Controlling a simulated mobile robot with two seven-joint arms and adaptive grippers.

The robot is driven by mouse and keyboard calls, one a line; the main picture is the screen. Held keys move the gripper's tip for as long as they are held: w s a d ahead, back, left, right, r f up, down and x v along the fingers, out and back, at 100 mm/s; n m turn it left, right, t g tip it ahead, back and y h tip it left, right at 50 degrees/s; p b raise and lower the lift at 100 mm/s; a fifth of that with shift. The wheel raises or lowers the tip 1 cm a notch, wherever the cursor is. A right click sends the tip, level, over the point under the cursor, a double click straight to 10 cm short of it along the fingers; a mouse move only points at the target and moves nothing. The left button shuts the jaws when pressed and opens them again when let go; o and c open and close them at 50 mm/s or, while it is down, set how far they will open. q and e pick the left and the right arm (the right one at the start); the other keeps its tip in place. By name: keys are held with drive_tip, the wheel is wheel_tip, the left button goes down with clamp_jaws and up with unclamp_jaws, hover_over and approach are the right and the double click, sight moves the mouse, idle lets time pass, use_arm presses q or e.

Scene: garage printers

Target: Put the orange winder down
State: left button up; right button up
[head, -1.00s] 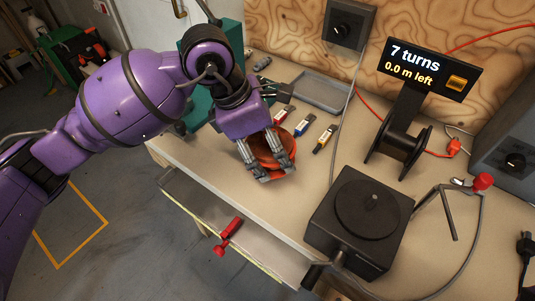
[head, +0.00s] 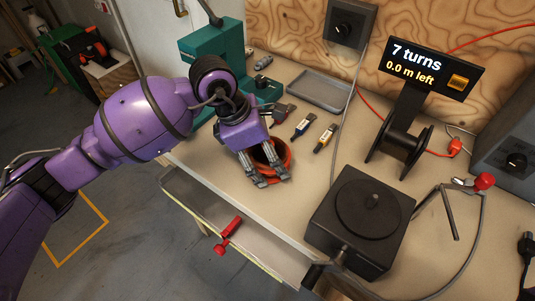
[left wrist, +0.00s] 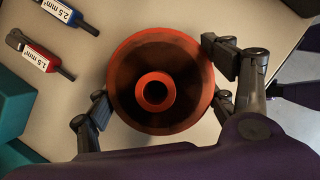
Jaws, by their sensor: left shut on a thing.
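The orange winder (head: 281,150) is a round, hollow reel at the left part of the bench top, partly hidden by my left gripper in the head view. My left gripper (head: 271,181) is shut on it, with fingers reaching down over its near side. In the left wrist view I look down into the winder (left wrist: 186,50), with its wide rim and central hub ring. Fingers lie on both sides of it there. The winder is at or just above the bench top; I cannot tell if it touches.
A grey tray (head: 319,92) and a teal machine (head: 212,48) stand behind. A black box with a turntable (head: 361,219) stands to the right. The bench's front edge (head: 250,225) is close.

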use_arm(q)
drive_tip(key=shift+f, duration=0.2)
drive_tip(key=o, duration=0.9)
drive_tip(key=shift+o, duration=1.4)
use_arm(e)
drive_tip(key=shift+w, duration=0.45)
use_arm(q)
drive_tip(key=shift+r, duration=0.1)
drive_tip(key=shift+r, duration=0.2)
drive_tip(key=v, duration=1)
drive_tip(key=shift+a+r, duration=0.15)
drive_tip(key=shift+r, duration=0.1)
drive_tip(key=shift+v, duration=0.8)
